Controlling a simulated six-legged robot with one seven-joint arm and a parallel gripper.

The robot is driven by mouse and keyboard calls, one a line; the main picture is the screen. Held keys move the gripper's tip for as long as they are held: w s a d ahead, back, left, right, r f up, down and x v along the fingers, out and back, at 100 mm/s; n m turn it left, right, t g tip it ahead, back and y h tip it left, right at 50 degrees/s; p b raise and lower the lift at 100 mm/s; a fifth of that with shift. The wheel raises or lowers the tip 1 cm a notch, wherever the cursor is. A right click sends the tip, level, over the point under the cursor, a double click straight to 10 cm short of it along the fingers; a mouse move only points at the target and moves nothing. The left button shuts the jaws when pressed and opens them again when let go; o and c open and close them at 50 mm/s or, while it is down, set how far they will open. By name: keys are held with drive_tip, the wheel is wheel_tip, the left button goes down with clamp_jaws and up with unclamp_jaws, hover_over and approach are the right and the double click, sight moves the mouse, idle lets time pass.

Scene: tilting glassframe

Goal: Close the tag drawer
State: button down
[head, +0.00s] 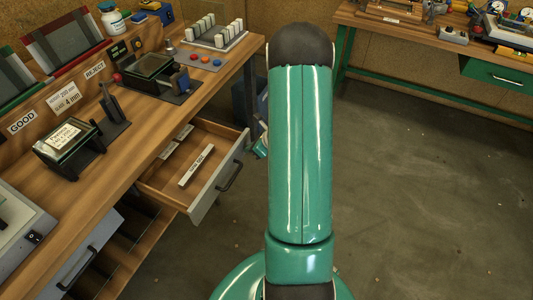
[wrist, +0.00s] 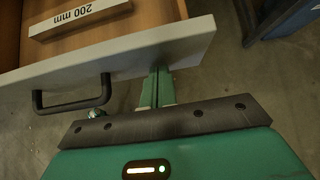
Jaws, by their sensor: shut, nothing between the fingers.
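The tag drawer (head: 208,192) is pulled out from the wooden bench, with a grey front and a dark bar handle (head: 230,176). Its front also shows across the wrist view (wrist: 110,65), with the handle (wrist: 72,103) at left. Inside lies a pale labelled block (head: 197,166), marked 200 mm in the wrist view (wrist: 80,18). My gripper (wrist: 160,78) is shut and empty, its green fingers at the drawer front's outer side, right of the handle. Whether the tips touch it I cannot tell. In the head view my arm hides most of the gripper.
The bench top (head: 130,150) carries a glass-topped stand (head: 70,140), a tray of white blocks (head: 213,35) and buttons. Another grey drawer front (head: 85,255) is lower left. A second bench (head: 440,45) stands at the back right. The floor (head: 420,190) at right is clear.

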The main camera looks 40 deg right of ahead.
sight(197, 135)
drive_tip(key=w+a, duration=0.2)
drive_tip(key=w, duration=0.5)
drive_tip(key=w+a, duration=0.3)
drive_tip(key=w, duration=0.4)
drive_tip(key=w+a, duration=0.2)
drive_tip(key=w, duration=0.5)
drive_tip(key=shift+w+a, duration=0.4)
drive_tip(key=shift+w+a+r, duration=0.15)
drive_tip(key=shift+w, duration=0.15)
